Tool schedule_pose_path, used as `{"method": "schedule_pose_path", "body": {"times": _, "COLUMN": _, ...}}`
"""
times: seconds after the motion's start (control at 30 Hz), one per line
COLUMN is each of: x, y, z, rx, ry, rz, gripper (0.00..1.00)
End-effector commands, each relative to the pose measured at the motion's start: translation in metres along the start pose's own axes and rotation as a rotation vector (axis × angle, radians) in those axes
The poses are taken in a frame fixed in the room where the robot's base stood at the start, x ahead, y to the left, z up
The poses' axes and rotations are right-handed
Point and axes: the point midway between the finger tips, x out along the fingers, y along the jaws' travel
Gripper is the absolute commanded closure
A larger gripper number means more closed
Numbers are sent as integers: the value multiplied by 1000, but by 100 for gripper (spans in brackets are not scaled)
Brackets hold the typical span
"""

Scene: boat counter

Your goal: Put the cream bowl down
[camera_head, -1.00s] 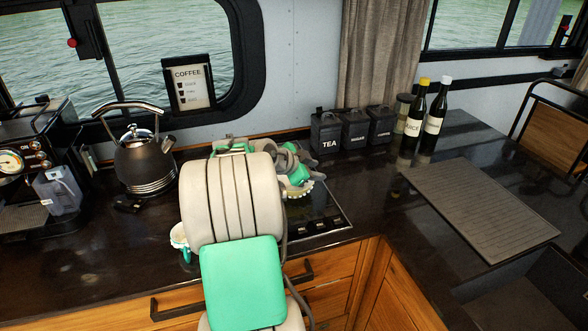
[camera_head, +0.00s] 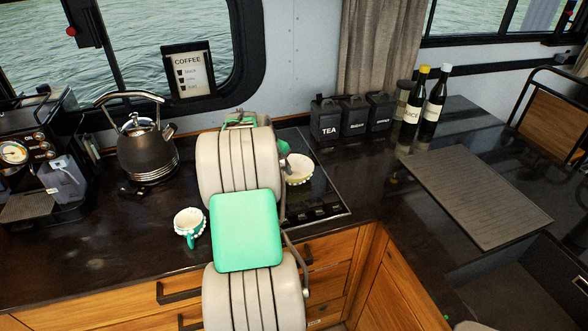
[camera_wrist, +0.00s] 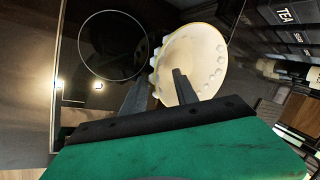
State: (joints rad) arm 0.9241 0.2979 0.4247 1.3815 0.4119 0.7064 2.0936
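The cream bowl (camera_head: 300,170) has a beaded rim and appears to rest upright on the black cooktop (camera_head: 322,196), just right of my arm. The two dark fingers are spread, one outside the near rim and one over the bowl's inside, with a visible gap around the rim.
A cream cup (camera_head: 189,224) with a teal handle stands left of my arm near the counter front. A dark kettle (camera_head: 146,150) stands behind it. Black canisters (camera_head: 354,118) and bottles (camera_head: 432,108) stand behind right. A ribbed grey mat (camera_head: 478,195) lies empty at right.

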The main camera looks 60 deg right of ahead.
Motion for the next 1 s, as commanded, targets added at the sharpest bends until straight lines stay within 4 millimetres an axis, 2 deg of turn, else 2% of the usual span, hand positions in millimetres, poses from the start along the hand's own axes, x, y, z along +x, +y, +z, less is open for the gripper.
{"method": "schedule_pose_path", "body": {"times": 0.1, "x": 11, "y": 0, "z": 0, "rx": 1, "ry": 0, "rz": 0, "gripper": 65}}
{"method": "schedule_pose_path", "body": {"times": 0.3, "x": 12, "y": 0, "z": 0, "rx": 1, "ry": -1, "rz": -1, "gripper": 65}}
{"method": "schedule_pose_path", "body": {"times": 0.73, "x": 12, "y": 0, "z": 0, "rx": 0, "ry": -1, "rz": -1, "gripper": 100}}
{"method": "schedule_pose_path", "body": {"times": 1.0, "x": 12, "y": 0, "z": 0, "rx": 0, "ry": -1, "rz": -1, "gripper": 100}}
